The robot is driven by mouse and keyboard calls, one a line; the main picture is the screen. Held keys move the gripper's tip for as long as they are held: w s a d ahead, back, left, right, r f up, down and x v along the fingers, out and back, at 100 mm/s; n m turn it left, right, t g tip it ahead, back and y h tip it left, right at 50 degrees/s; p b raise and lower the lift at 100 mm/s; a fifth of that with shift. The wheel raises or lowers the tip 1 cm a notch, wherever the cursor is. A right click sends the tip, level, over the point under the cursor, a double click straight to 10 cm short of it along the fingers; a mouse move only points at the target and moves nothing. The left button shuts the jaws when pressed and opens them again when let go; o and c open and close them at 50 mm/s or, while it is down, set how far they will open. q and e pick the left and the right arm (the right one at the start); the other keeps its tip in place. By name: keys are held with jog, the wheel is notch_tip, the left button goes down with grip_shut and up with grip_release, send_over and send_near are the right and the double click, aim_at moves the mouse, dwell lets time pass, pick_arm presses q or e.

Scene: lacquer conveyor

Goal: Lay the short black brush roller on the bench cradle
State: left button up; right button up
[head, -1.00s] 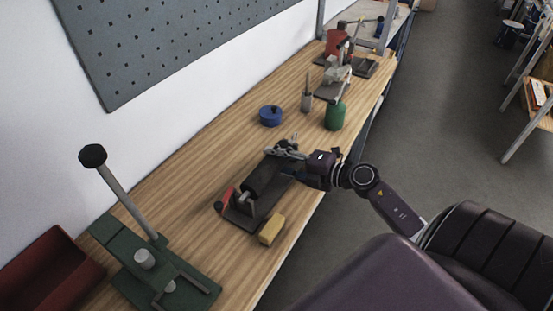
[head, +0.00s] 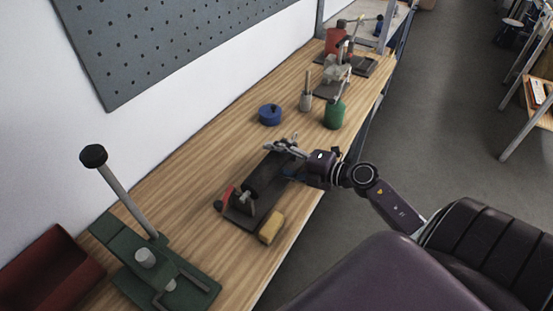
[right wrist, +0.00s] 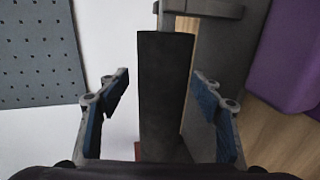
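The black brush roller (right wrist: 165,90) lies lengthwise between the fingers of my right gripper (right wrist: 160,105) in the right wrist view. Gaps show on both sides, so the blue-padded fingers are open and apart from it. In the head view my right gripper (head: 292,160) is over the far end of the dark bench cradle (head: 272,178). A dark roller shape (head: 252,187) shows at the cradle's near end, beside a grey post and a red handle. The gripper and small parts partly hide the far end; how the roller's ends rest is unclear. My left gripper is out of view.
A yellow block (head: 271,226) sits against the cradle's near right side. A blue pot (head: 270,115) and green bottle (head: 334,114) stand beyond. A green lever press (head: 150,265) and red bin (head: 45,270) are at the near left. Wood is clear between.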

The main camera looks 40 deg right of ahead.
jog(key=shift+f, duration=0.1)
jog(key=shift+s+d, duration=0.2)
jog(key=shift+s, duration=0.3)
jog(key=v, duration=1.1)
jog(key=shift+r, duration=0.25)
